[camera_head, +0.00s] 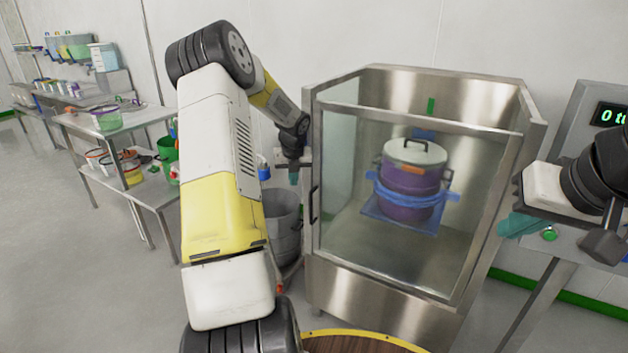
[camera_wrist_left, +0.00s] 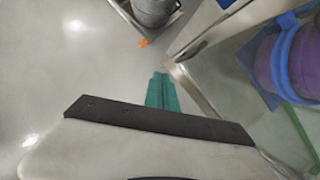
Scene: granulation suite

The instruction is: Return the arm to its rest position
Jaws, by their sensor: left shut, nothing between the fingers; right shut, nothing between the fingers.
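My left arm rises from the bottom of the head view, bends at the top and comes down to the left gripper (camera_head: 293,177), beside the left edge of the steel cabinet near its door handle (camera_head: 313,205). In the left wrist view the teal fingers of the left gripper (camera_wrist_left: 161,90) are together with nothing between them. My right gripper (camera_head: 518,225) has teal fingers and is at the right edge of the head view, in front of the green button. It is shut and empty, and part of its arm is cut off by the frame.
The glass-fronted cabinet (camera_head: 420,308) holds a purple lidded pot (camera_head: 408,205) with a blue band, on a blue base. A grey bin (camera_head: 283,215) stands left of the cabinet. Steel tables (camera_head: 140,117) with containers line the left wall. A display panel (camera_head: 608,114) is at right. Floor at left is clear.

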